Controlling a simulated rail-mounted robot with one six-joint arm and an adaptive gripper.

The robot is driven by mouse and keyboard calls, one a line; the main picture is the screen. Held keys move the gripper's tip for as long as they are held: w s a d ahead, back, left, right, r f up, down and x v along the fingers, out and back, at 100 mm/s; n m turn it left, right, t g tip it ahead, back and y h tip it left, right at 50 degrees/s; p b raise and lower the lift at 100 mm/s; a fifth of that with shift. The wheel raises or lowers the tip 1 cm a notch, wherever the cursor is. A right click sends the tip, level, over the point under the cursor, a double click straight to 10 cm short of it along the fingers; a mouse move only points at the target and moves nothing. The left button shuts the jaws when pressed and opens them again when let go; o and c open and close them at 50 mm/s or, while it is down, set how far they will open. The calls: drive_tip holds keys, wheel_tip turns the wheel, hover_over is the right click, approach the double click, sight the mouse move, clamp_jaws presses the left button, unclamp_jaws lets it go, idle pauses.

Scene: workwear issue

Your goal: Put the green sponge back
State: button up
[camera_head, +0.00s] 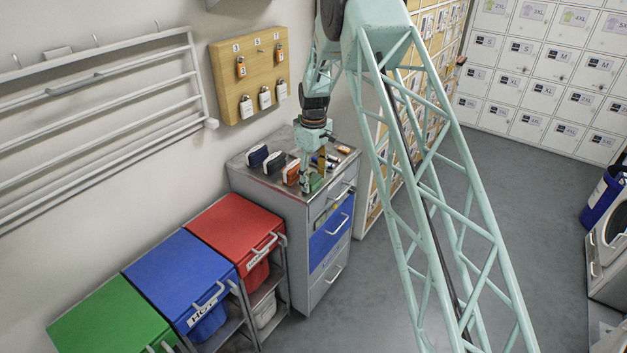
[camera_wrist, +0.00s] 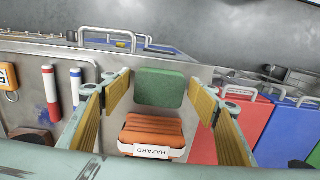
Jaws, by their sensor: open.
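The green sponge (camera_wrist: 160,88) is a rounded block on the grey metal cabinet top, in the middle of the wrist view. My gripper (camera_wrist: 162,96) is open, with one yellow-padded finger on each side of the sponge and visible gaps between. In the head view my gripper (camera_head: 311,176) is low over the front part of the cabinet top (camera_head: 243,173), and the sponge (camera_head: 317,184) shows partly behind it.
Dark blue blocks (camera_head: 257,156) stand left of the orange one. Red and blue banded cylinders (camera_wrist: 50,86) and an orange padlock (camera_wrist: 8,82) lie on the top. Red (camera_head: 234,226), blue (camera_head: 180,275) and green (camera_head: 112,318) lidded bins stand at left.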

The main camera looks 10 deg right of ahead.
sight(313, 178)
wheel_tip(313, 178, up, 12)
idle(0.6)
idle(0.8)
